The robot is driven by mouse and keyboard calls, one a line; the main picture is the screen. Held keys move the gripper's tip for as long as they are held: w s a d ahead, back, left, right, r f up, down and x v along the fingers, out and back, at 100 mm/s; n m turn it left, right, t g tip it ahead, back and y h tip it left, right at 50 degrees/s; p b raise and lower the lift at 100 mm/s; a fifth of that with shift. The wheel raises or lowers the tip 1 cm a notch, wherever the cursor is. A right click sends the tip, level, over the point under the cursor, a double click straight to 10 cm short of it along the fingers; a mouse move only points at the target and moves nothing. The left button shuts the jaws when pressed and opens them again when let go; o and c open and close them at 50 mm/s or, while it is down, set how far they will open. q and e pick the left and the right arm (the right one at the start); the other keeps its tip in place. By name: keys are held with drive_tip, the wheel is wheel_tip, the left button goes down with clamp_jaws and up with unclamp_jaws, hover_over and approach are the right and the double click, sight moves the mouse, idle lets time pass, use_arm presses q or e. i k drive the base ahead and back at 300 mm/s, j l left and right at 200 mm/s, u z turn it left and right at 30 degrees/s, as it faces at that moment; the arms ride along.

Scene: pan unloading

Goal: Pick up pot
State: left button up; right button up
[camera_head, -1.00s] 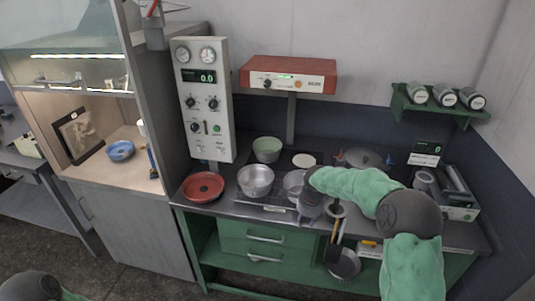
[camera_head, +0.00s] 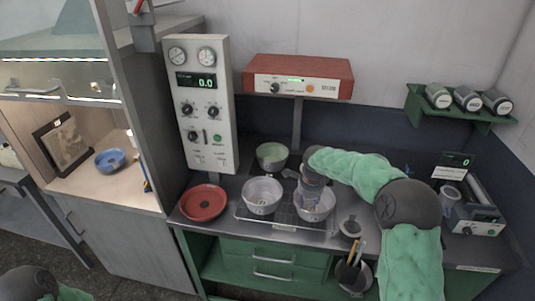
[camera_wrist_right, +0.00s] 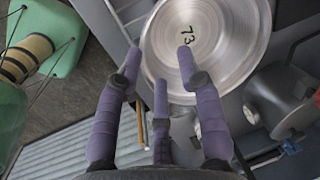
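A silver metal pot (camera_head: 263,196) sits on the wire rack on the counter. A second silver pot (camera_head: 318,209) stands to its right, partly hidden by my right gripper (camera_head: 312,178). In the right wrist view, the purple fingers of my right gripper (camera_wrist_right: 160,70) are spread apart. A round metal vessel marked 73 (camera_wrist_right: 210,50) lies beyond the fingertips, with nothing visibly clamped. I cannot tell whether any finger touches it. My left gripper is out of view; only part of my left arm shows at bottom left.
A red pan (camera_head: 203,203) is at the counter's left. A white gauge panel (camera_head: 203,135) and a red-topped unit (camera_head: 300,77) stand behind. Jars sit on a green shelf (camera_head: 460,115). A container with tools (camera_head: 353,278) is below right.

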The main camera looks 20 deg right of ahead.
sight(272, 156)
drive_tip(key=i, duration=1)
